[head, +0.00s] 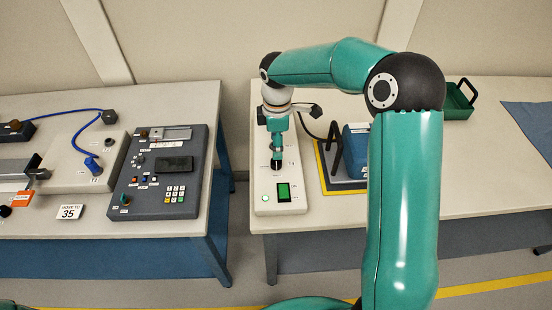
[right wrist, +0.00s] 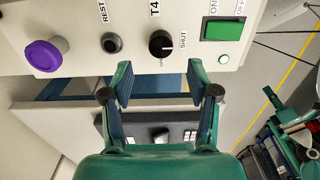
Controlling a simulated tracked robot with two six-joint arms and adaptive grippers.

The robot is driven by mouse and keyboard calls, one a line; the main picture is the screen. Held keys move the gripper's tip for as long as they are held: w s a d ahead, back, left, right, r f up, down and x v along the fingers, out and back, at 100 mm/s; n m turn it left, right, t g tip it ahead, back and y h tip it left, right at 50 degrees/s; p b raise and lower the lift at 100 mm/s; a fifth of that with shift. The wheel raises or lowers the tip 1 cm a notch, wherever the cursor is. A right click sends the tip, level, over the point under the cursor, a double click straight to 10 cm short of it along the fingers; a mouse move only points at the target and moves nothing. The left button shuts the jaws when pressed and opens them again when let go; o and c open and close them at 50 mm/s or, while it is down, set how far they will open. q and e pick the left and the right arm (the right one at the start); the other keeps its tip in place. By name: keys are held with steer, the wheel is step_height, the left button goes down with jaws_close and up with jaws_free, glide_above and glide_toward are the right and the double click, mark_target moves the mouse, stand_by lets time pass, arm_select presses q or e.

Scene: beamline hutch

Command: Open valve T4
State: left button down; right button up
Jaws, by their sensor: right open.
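Valve T4 is a round black knob (right wrist: 161,44) on a pale panel (right wrist: 85,62), seen in the right wrist view. A light mark on the knob faces the SHUT label on its right; a smaller label beside it is hard to read. My right gripper (right wrist: 160,82) is open and empty, its two fingers apart and just short of the knob, with the knob lined up between them. In the head view my right gripper (head: 277,143) points down over the pale panel (head: 262,186), and it partly hides the panel. My left gripper is not in view.
On the panel, a purple knob (right wrist: 43,55), a REST socket (right wrist: 112,43) and a green switch (right wrist: 222,28) flank the valve. A blue case (head: 355,140) stands right of the panel. A grey control box (head: 150,205) is on the left table, across a gap.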

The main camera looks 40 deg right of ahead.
mark_target(277, 161)
step_height(277, 161, down, 7)
steer(key=shift+f+p, duration=0.15)
steer(key=shift+p, duration=0.15)
jaws_close()
stand_by(0.3)
